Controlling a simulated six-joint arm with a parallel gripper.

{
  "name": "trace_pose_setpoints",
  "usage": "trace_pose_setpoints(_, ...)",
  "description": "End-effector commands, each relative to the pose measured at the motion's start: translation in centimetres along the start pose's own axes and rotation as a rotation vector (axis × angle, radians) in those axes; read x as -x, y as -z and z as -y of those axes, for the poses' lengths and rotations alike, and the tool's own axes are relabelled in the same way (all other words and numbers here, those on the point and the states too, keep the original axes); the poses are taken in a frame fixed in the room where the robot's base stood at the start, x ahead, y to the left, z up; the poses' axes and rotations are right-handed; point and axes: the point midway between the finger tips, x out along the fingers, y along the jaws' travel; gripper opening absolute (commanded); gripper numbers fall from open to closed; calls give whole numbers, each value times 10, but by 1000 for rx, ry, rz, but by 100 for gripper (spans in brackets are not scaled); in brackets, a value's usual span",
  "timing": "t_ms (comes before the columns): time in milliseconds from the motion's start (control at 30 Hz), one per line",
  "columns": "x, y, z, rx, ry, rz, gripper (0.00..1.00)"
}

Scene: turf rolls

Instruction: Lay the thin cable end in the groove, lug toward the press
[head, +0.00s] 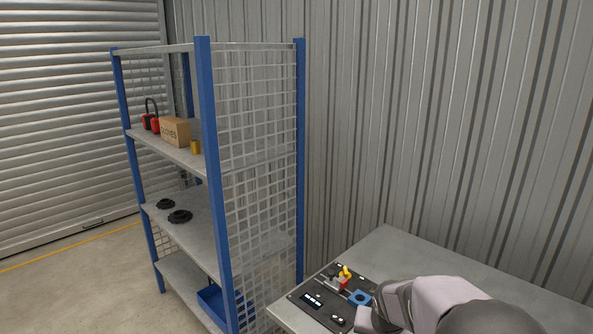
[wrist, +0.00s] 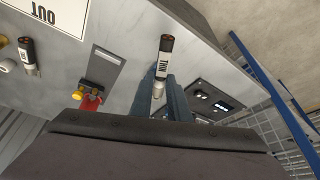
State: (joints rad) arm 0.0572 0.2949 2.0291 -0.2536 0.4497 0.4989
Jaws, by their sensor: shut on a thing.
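The thin cable end (wrist: 163,60) is a short dark piece with a white band reading THIN. It is between the two blue-grey fingers of my gripper (wrist: 162,84) in the wrist view, with a silvery part low between them. My gripper is shut on it. A red and yellow device (wrist: 91,93), likely the press, is left of the gripper; it also shows in the head view (head: 344,278) on a dark board (head: 303,297). I cannot make out the groove. In the head view my arm hides the cable end.
A second banded cable end (wrist: 27,57) and a panel marked OUT (wrist: 58,14) are on the grey bench (wrist: 125,40) at left. A grey plate (wrist: 104,66) lies behind the press. A blue shelf rack (head: 208,150) stands beside the bench (head: 400,250), whose back is clear.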

Motion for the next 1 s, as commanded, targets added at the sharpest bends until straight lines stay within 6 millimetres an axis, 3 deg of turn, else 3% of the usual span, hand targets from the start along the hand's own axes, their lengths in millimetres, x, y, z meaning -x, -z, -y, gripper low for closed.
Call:
trace_pose_setpoints(100,9,-31,18,149,63,0,0)
trace_pose_setpoints(333,16,-68,33,321,134,1,0)
trace_pose_setpoints(1000,149,-10,33,321,132,0,0)
